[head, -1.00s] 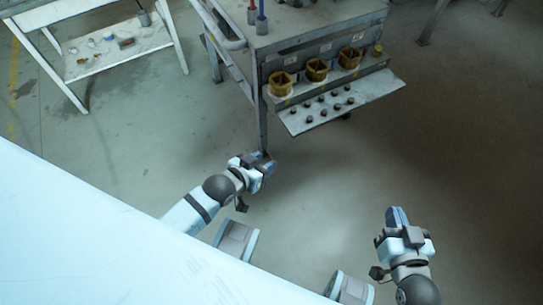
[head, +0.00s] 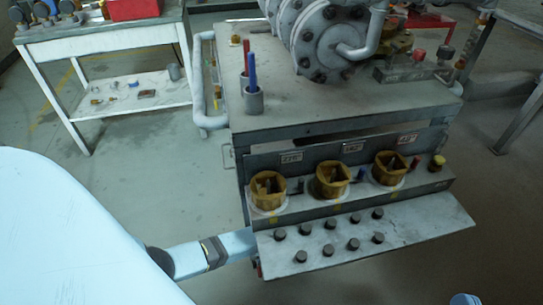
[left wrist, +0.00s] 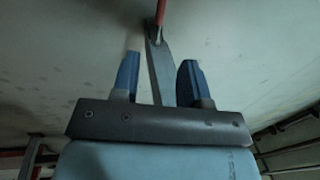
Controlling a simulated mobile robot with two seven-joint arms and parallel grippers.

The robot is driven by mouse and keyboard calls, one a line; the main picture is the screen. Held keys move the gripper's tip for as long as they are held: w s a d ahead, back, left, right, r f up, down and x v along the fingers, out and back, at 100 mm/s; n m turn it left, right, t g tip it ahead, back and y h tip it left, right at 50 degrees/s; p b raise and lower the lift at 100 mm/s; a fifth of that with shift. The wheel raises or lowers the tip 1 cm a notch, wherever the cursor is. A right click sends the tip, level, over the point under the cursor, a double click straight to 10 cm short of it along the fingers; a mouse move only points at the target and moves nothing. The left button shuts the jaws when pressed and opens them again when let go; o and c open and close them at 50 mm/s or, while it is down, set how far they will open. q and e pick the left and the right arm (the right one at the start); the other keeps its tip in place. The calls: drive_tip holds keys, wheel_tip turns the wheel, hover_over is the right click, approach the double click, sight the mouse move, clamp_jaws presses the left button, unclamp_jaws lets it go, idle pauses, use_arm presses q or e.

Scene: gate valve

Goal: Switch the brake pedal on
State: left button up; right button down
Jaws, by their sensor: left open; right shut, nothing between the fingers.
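My left gripper (left wrist: 158,62) is open in the left wrist view, its two blue fingers apart. A grey bar with a red rod (left wrist: 160,14) at its far end shows between the fingers. It may be the brake pedal, but I cannot be sure, and I cannot tell whether the fingers touch it. In the head view my left arm reaches toward the lower left side of the workbench, and its gripper is hidden there. My right gripper (head: 464,299) shows only as a pale blue tip at the bottom edge, shut and empty. No pedal is clear in the head view.
The workbench (head: 300,115) carries a large grey valve (head: 325,40) and a pen cup (head: 253,101). Its front has several yellow sockets and a sloping shelf (head: 410,222) with dark knobs. A white side table (head: 110,42) stands at left. Floor between them is clear.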

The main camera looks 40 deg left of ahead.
use_arm(q)
drive_tip(key=b, duration=0.4)
hover_over(259, 272)
drive_tip(key=w+d, duration=0.1)
wheel_tip(259, 272, down, 7)
drive_tip(key=f+b, duration=0.1)
drive_tip(key=f, duration=0.1)
drive_tip(key=f+b, duration=0.3)
drive_tip(key=shift+s+a+f, duration=0.25)
drive_tip(key=shift+a+f, duration=0.05)
drive_tip(key=shift+a+f+b, duration=0.1)
drive_tip(key=shift+f+b, duration=0.25)
drive_tip(key=shift+f, duration=0.2)
use_arm(e)
drive_tip(key=shift+w+d+f+n+t+y, duration=0.2)
drive_tip(key=shift+w+d+f+n, duration=0.2)
drive_tip(key=shift+w+f+n, duration=0.55)
drive_tip(key=shift+w+d+f+n+t+y, duration=0.15)
drive_tip(key=shift+w+d+f+n, duration=0.4)
drive_tip(key=shift+n, duration=0.7)
use_arm(q)
drive_tip(key=shift+c, duration=0.2)
use_arm(e)
drive_tip(key=shift+s+a+f, duration=0.1)
drive_tip(key=shift+a, duration=0.1)
use_arm(q)
drive_tip(key=shift+s, duration=0.1)
clamp_jaws()
